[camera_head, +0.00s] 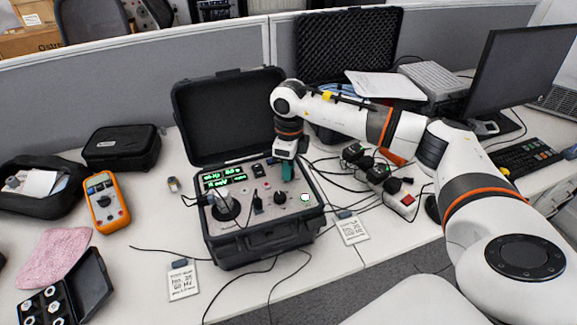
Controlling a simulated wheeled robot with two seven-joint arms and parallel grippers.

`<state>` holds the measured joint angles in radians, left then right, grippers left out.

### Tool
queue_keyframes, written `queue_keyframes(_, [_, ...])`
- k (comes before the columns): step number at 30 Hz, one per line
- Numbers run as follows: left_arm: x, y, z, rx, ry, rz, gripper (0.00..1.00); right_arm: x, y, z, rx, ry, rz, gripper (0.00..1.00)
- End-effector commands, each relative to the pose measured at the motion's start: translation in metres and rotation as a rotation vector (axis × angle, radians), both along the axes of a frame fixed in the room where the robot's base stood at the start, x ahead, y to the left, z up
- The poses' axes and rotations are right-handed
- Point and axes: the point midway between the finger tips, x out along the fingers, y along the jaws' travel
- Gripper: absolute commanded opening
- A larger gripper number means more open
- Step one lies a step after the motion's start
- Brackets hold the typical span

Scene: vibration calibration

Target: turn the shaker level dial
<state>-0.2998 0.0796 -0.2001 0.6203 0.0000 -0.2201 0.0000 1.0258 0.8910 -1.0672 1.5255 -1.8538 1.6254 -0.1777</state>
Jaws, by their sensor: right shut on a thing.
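The shaker unit is an open black hard case (262,248) on the table, its panel facing up and its lid raised behind. The panel has a lit green display (224,180), a black knob (280,198) and a round metal mount (224,207) on the left. My right gripper (287,174) points down at the panel's back right, behind the black knob. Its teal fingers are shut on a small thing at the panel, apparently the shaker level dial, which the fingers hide. My left gripper is out of view.
An orange multimeter (106,203) and a black pouch (121,148) are on the left. Cables and a power strip (403,200) lie right of the case. A monitor (522,72) stands far right. Printed cards (183,281) lie in front. A grey partition (140,85) runs behind.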

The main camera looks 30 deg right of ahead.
Motion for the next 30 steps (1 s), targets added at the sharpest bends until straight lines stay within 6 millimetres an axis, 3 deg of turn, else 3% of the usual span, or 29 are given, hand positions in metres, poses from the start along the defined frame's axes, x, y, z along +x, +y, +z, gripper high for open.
queue_keyframes(2, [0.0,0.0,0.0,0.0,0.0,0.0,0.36,0.001,0.0,0.002,0.001,-0.004,-0.001,0.04])
queue_keyframes(3, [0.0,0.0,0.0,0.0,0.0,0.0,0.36,0.001,0.0,0.002,0.002,-0.004,-0.001,0.33])
queue_keyframes(6, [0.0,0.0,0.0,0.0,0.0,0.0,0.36,0.001,0.0,0.001,0.001,-0.003,-0.001,0.48])
queue_keyframes(17, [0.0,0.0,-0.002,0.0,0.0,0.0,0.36,0.001,0.0,0.005,0.001,-0.003,-0.001,0.48])
queue_keyframes(20, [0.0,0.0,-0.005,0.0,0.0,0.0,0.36,0.002,-0.001,0.017,0.002,-0.005,-0.001,0.48])
queue_keyframes(30, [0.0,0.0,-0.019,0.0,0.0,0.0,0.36,0.005,-0.004,0.088,0.001,-0.007,-0.002,0.48])
